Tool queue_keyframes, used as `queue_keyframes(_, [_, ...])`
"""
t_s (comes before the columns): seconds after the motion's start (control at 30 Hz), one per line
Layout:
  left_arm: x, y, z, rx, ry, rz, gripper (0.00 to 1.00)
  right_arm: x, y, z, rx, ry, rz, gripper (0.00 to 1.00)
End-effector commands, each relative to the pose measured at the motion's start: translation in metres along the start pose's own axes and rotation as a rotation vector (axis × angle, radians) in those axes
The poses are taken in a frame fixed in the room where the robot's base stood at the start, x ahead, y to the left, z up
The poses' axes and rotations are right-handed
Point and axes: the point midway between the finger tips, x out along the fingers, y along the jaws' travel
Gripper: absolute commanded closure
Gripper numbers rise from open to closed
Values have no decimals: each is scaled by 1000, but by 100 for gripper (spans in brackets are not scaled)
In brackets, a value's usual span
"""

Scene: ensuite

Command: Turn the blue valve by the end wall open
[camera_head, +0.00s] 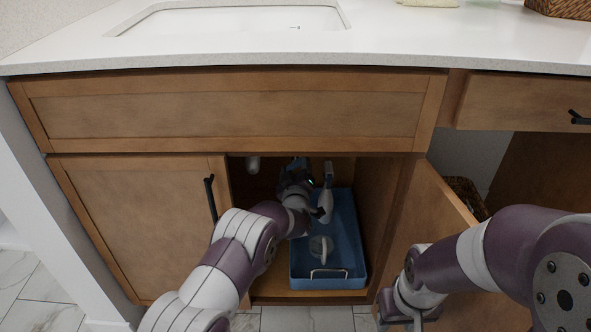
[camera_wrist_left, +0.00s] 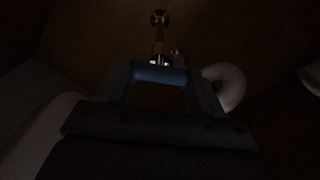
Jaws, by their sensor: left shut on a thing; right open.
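The blue valve handle (camera_wrist_left: 160,74) shows in the left wrist view, at the end of a metal fitting coming from a round plate on the brown wall. My left gripper (camera_wrist_left: 163,84) has one finger on each side of the handle and is shut on it. In the head view my left gripper (camera_head: 296,168) is deep inside the open cabinet under the sink, and the valve cannot be made out there. My right gripper (camera_head: 402,308) is low at the right, outside the cabinet by the open door, open; its fingertips are hard to see.
A blue tray (camera_head: 297,268) with a wire handle stands on the cabinet floor, holding whitish items. A curved white pipe (camera_wrist_left: 228,86) is just right of the valve. The left cabinet door (camera_head: 142,215) is shut; the right door (camera_head: 425,215) stands open. The cabinet interior is dark.

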Motion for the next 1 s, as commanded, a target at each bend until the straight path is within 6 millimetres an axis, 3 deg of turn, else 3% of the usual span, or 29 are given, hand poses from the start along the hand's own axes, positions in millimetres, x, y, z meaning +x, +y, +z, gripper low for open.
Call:
queue_keyframes(0.6, [0, -2, 3, -575, -3, -1, 64, 13, 0, 2, 0, 0, 0, 57])
queue_keyframes(1.0, [-1, -2, 3, -852, -3, -3, 64, 22, 0, 2, 0, 0, 0, 57])
